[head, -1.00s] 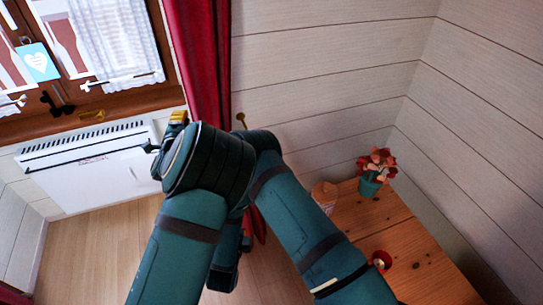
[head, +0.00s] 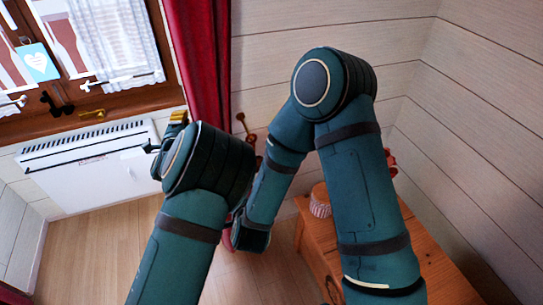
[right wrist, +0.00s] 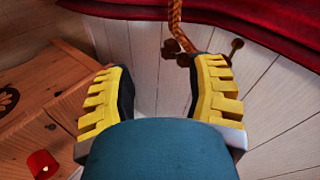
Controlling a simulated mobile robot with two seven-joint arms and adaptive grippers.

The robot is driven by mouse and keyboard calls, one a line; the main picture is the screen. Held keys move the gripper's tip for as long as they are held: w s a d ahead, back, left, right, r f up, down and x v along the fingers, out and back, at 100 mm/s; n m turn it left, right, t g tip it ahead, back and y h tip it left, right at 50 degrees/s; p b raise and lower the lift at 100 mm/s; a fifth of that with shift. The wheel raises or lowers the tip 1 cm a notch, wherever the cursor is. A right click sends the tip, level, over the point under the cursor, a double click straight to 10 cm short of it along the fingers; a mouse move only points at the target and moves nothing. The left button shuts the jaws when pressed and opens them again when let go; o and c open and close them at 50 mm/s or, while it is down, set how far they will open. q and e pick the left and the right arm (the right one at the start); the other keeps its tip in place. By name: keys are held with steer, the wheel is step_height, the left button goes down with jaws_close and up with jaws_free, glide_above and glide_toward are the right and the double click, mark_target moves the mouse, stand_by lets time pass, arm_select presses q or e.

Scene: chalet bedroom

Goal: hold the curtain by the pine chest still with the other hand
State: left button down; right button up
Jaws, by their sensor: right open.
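The red curtain (head: 205,60) hangs at the window's right side in the head view, its lower part hidden behind my arms. It crosses the top of the right wrist view (right wrist: 270,28). The pine chest (head: 430,250) stands at lower right; its wood fills the left of the right wrist view (right wrist: 48,75). My left gripper (head: 178,118) is mostly hidden behind its arm, beside the curtain's left edge; its opening does not show. My right gripper (right wrist: 160,70) is open and empty, with the wall, a braided cord (right wrist: 175,20) and the curtain beyond its fingers.
A brass wall hook (head: 241,118) is right of the curtain; it and another knob show in the right wrist view (right wrist: 237,44). A pink-striped cup (head: 320,203) is on the chest; a red cup (right wrist: 42,163) too. A white heater (head: 85,165) is under the window.

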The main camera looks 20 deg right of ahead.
steer(key=d+r+n+g+y, duration=0.1)
steer(key=d+r+n+g, duration=0.15)
steer(key=d+r, duration=0.5)
arm_select(q)
step_height(320, 180, up, 10)
steer(key=d+p, duration=0.1)
steer(key=p, duration=0.8)
steer(key=shift+d+f, duration=0.2)
steer(key=shift+f, duration=0.05)
arm_select(e)
step_height(320, 180, up, 8)
steer(key=shift+s+d+r+n+y, duration=0.15)
steer(key=shift+d+r+n+y, duration=0.05)
steer(key=shift+d+n+y, duration=0.15)
arm_select(q)
steer(key=shift+a, duration=0.15)
arm_select(e)
steer(key=shift+t, duration=0.25)
arm_select(q)
steer(key=shift+a+f+b, duration=0.15)
steer(key=shift+a+b, duration=0.05)
steer(key=shift+a, duration=1.1)
steer(key=shift+a+f+b, duration=0.1)
steer(key=shift+a+b, duration=0.1)
steer(key=shift+a, duration=1.1)
arm_select(e)
steer(key=shift+s+d+f, duration=0.1)
steer(key=shift+f, duration=0.3)
